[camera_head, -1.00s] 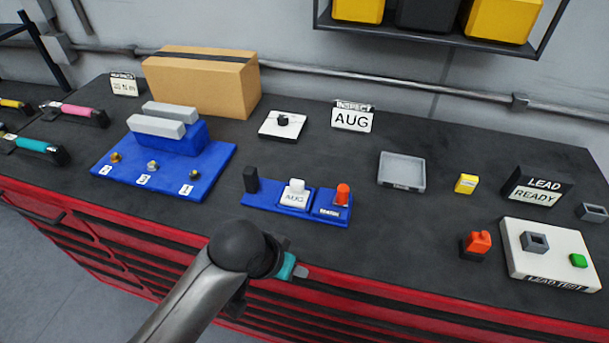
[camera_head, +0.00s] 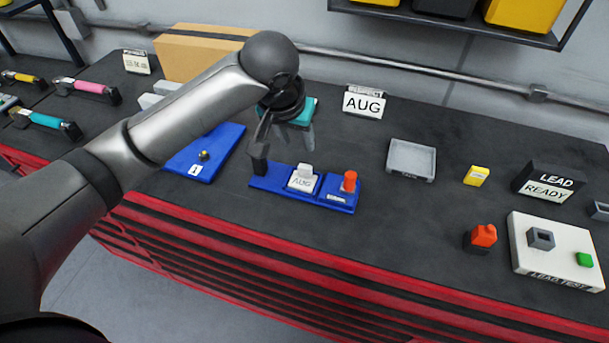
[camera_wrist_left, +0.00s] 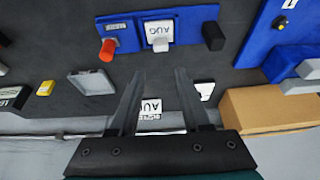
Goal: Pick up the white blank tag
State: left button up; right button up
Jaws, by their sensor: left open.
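A white plate (camera_wrist_left: 205,90), the only tag-like piece with no lettering that I can make out, lies on the dark bench near the cardboard box. In the wrist view a finger partly covers it; in the head view my gripper and arm hide it. My left gripper (camera_head: 290,138) is open and empty, pointing down above the bench behind the blue fixture. Its spread fingers also show in the wrist view (camera_wrist_left: 157,72). A white tag marked AUG (camera_head: 302,181) sits in the blue fixture (camera_head: 268,184). My right gripper is not in view.
The AUG inspection sign (camera_head: 363,103) stands at the back. The cardboard box (camera_head: 190,50) is behind my arm. A grey tray (camera_head: 411,160), a yellow block (camera_head: 476,175) and the lead test board (camera_head: 555,250) are to the right. The bench between sign and tray is clear.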

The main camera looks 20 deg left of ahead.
pick_arm(q)
send_over(304, 167)
jog(key=s, duration=0.2)
notch_tip(304, 167, down, 9)
jog(key=shift+w+d+r, duration=0.15)
jog(key=shift+x, duration=2.8)
jog(key=shift+c, duration=0.4)
grip_shut()
